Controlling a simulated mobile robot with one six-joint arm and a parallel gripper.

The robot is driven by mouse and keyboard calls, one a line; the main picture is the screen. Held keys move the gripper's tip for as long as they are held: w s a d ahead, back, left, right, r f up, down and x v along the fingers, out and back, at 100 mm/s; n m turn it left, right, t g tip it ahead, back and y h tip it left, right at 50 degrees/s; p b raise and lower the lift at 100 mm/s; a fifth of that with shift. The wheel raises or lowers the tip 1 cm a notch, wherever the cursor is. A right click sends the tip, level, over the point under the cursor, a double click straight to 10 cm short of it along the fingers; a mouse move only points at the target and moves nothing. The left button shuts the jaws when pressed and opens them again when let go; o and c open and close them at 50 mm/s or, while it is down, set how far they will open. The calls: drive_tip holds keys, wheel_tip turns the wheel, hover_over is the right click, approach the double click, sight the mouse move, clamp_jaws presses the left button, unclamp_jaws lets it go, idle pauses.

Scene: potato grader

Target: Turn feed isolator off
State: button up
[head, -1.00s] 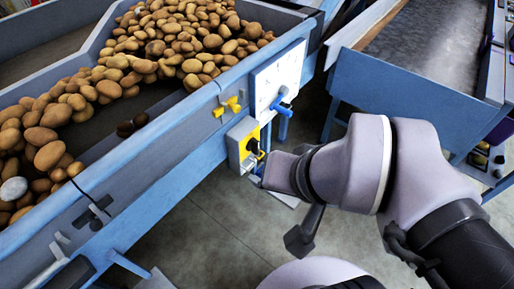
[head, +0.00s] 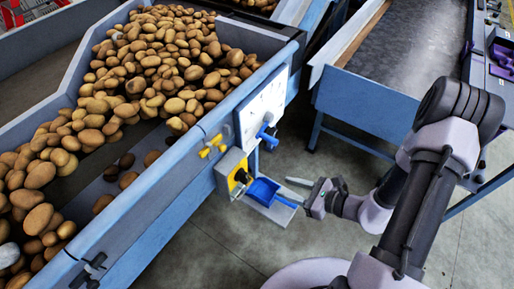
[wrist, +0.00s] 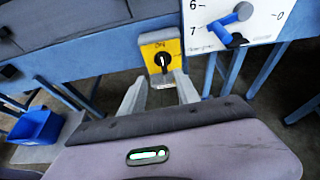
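The feed isolator is a yellow plate (head: 233,165) with a black rotary knob (head: 243,177), on a grey box on the grader's blue side. In the wrist view the yellow plate (wrist: 161,44) faces me, and its black knob (wrist: 161,62) shows ahead, beyond my fingertips. A small marking above the knob is too blurred to read. My gripper (head: 290,191) is to the right of the isolator and apart from it. In the wrist view my gripper (wrist: 158,88) has its two pale fingers spread, with nothing between them.
A white scale plate (head: 262,108) with a blue lever (head: 267,135) is above right of the isolator. A yellow handle (head: 212,147) is above it. A blue tub (head: 263,189) sits on a small shelf close to my gripper. Potatoes (head: 160,60) fill the hopper.

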sight(246, 175)
drive_tip(key=shift+m, duration=0.3)
drive_tip(key=b+x, duration=0.1)
drive_tip(key=x, duration=0.4)
drive_tip(key=b+x, duration=0.2)
drive_tip(key=x, duration=0.4)
drive_tip(key=f+b+x, duration=0.1)
drive_tip(key=x, duration=0.4)
drive_tip(key=shift+f, duration=0.15)
drive_tip(key=shift+w+a+f+b, duration=0.1)
drive_tip(key=shift+w+a+b, duration=0.2)
drive_tip(key=shift+w+a, duration=0.05)
clamp_jaws()
